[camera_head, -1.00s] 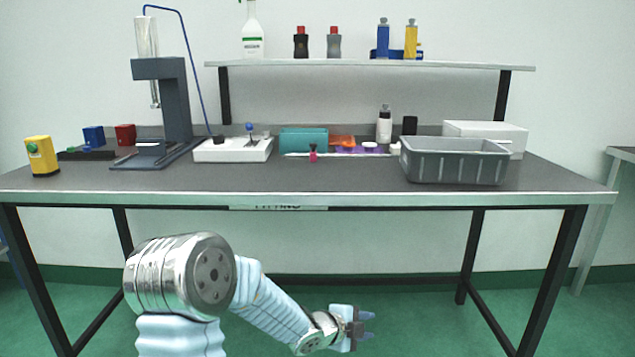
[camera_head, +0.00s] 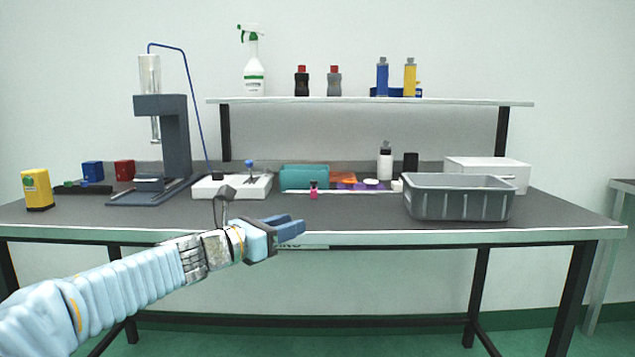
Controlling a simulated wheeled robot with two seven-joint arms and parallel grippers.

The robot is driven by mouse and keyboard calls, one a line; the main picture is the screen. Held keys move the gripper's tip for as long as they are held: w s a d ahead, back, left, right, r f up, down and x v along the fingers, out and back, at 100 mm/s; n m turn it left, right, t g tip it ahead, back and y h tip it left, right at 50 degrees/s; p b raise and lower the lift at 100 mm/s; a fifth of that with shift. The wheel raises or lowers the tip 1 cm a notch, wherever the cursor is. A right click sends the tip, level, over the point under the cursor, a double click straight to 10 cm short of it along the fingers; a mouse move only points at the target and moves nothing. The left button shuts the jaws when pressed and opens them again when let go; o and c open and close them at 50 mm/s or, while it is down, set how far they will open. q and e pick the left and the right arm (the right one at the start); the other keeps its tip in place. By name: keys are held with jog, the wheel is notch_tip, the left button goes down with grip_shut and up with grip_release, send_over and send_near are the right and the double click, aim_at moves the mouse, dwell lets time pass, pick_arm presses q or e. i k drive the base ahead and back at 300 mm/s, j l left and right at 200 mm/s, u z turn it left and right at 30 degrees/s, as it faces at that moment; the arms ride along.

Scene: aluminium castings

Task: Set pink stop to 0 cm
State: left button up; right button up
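The small pink stop (camera_head: 314,190) sits on a thin pale rail (camera_head: 355,191) that lies along the worktop, near the rail's left end. The marks on the rail are too small to read. My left gripper (camera_head: 297,228) is raised to the front edge of the bench, in front of and slightly left of the pink stop, and apart from it. Its two blue-grey fingers point right with a gap between them, and nothing shows between them. My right gripper is not in view.
A grey bin (camera_head: 458,200) stands right of the rail. A teal box (camera_head: 304,177) is behind the stop. A white box with a blue-knobbed lever (camera_head: 232,187) and a dark press (camera_head: 165,150) stand left. The dark worktop (camera_head: 360,212) is clear before the rail.

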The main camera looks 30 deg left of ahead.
aim_at(314, 189)
jog(key=i+j, duration=0.75)
jog(key=j, duration=0.15)
